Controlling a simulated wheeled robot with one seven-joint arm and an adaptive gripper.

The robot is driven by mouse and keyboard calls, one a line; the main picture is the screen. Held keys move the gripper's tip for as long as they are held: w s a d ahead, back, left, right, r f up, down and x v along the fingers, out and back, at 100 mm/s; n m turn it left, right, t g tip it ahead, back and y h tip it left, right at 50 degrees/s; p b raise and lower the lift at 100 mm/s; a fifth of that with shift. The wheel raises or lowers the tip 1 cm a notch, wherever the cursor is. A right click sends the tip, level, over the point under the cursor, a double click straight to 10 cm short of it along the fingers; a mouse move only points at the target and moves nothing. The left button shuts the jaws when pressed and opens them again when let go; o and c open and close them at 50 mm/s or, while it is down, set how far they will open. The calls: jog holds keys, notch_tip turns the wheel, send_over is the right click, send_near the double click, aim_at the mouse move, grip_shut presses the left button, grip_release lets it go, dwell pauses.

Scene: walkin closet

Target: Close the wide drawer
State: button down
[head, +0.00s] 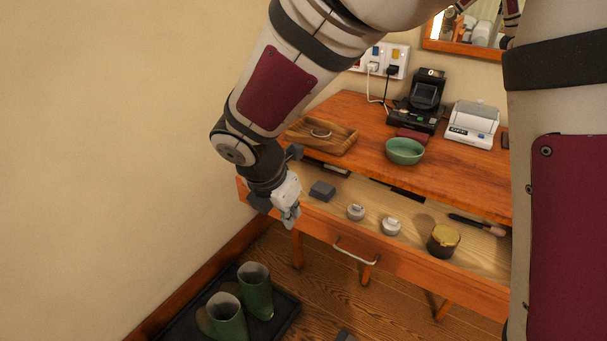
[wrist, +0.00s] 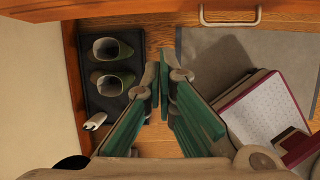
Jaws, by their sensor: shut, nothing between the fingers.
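The wide drawer (head: 415,268) under the wooden table is pulled open, with its inside showing in the head view. Its pale handle (head: 355,255) is at the middle of the front; it also shows at the top of the wrist view (wrist: 230,23). My gripper (head: 291,218) is shut and empty, pointing down by the left part of the drawer front. The head view does not make clear whether it touches the front. In the wrist view, the green-padded fingers (wrist: 163,100) are over the floor, below the drawer front in the picture.
The drawer holds a dark block (head: 322,191), two small pale items, a yellow-topped jar (head: 443,241) and a brush. A green bowl (head: 404,151) and wooden tray (head: 322,134) stand on the tabletop. Green boots (head: 256,290) stand on a dark mat by the left wall.

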jog(key=f, duration=0.2)
jog(key=b, duration=0.4)
send_near(307, 225)
jog(key=s+f, duration=0.5)
jog(key=shift+n, duration=0.3)
jog(key=shift+w+d, duration=0.3)
jog(key=shift+w, duration=0.35)
jog(key=shift+w+d, duration=0.3)
jog(key=shift+w, duration=0.35)
jog(key=shift+w+d, duration=0.3)
jog(key=shift+w, duration=0.4)
